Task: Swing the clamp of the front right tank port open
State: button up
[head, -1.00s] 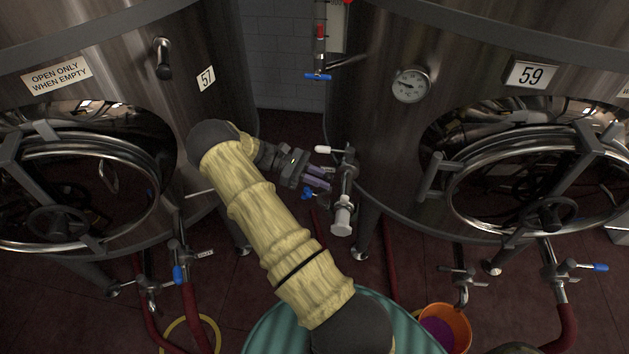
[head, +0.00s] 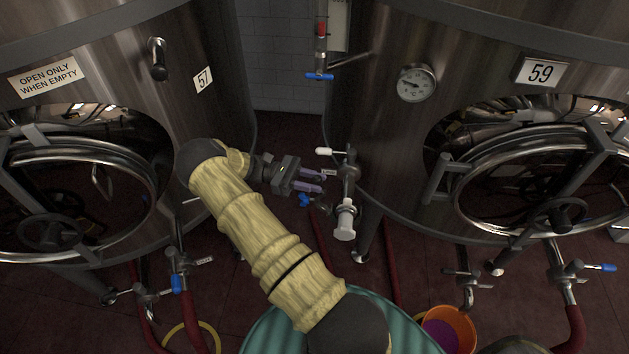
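The port fitting (head: 349,176) stands at the left side of tank 59, with a white-handled valve (head: 324,151) at its top and a pale capped end (head: 344,222) pointing down. A small blue knob (head: 304,200), which seems to belong to the clamp, shows just below my gripper. A dim dark shape lies between the knob and the fitting; I cannot tell the clamp's exact position. My gripper (head: 325,181) has two purple fingers apart, with a gap between them and nothing seen inside. Its fingertips point right, just left of the fitting; I cannot tell if they touch it.
Tank 57 (head: 205,120) stands left and tank 59 (head: 395,140) right, each with a round manway door. Red hoses and lower valves (head: 177,283) stand near the floor. An orange bucket (head: 463,325) is at the lower right. Dark floor shows between the tanks.

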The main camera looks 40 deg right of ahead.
aim_at(312, 198)
jog(key=shift+o, duration=0.9)
jog(key=shift+w, duration=0.1)
jog(key=shift+a, duration=0.25)
jog(key=shift+d, duration=0.15)
jog(key=shift+r, duration=0.25)
notch_tip(312, 198, up, 9)
jog(key=shift+a+r+b, duration=0.2)
jog(key=shift+a+b, duration=0.05)
jog(key=shift+b, duration=0.1)
